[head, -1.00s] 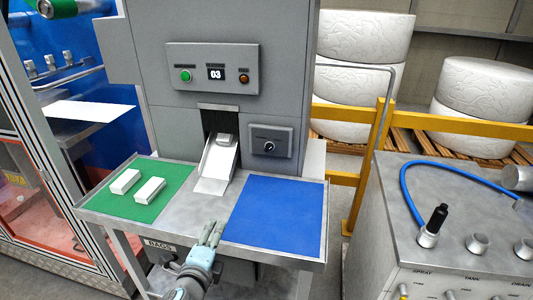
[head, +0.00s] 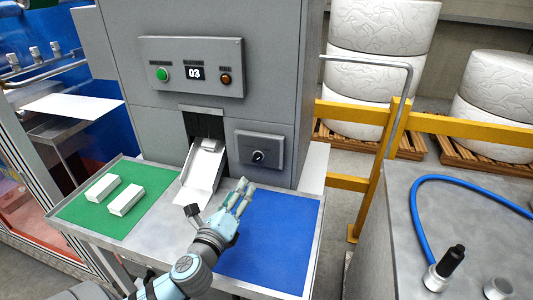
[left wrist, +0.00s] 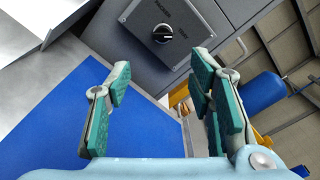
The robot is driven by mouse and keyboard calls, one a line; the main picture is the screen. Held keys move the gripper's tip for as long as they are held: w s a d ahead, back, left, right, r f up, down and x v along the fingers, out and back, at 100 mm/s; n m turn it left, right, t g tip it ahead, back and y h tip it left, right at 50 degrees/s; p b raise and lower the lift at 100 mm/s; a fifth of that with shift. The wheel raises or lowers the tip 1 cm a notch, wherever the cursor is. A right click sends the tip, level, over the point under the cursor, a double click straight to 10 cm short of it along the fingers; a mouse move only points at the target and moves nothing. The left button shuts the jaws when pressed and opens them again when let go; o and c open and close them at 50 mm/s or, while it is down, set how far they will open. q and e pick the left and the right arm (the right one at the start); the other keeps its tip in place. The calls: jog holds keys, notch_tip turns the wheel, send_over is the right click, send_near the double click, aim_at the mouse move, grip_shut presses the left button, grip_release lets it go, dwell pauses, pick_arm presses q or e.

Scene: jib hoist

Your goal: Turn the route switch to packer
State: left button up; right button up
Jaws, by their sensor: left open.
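The route switch (head: 258,156) is a black rotary knob with a pale pointer line, on a grey box on the machine's front, right of the chute. My right gripper is out of view.
A chute (head: 200,172) slopes onto the table beside the switch box. Two white blocks (head: 103,187) lie on the green mat (head: 75,207). The blue mat (head: 285,235) is bare. A panel above shows "03" (head: 194,73). A yellow rail (head: 345,112) stands right.

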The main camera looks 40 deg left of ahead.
pick_arm(q)
jog(key=w, duration=0.2)
send_near(255, 159)
jog(key=w, duration=0.2)
jog(key=x, duration=0.6)
jog(key=shift+w+a+f, duration=0.1)
jog(key=shift+w+a, duration=0.1)
jog(key=shift+a, duration=0.15)
jog(key=shift+w+a, duration=0.1)
jog(key=shift+w, duration=0.2)
jog(key=shift+s+r, duration=0.2)
jog(key=shift+s, duration=0.05)
jog(key=shift+w+f, duration=0.1)
grip_shut()
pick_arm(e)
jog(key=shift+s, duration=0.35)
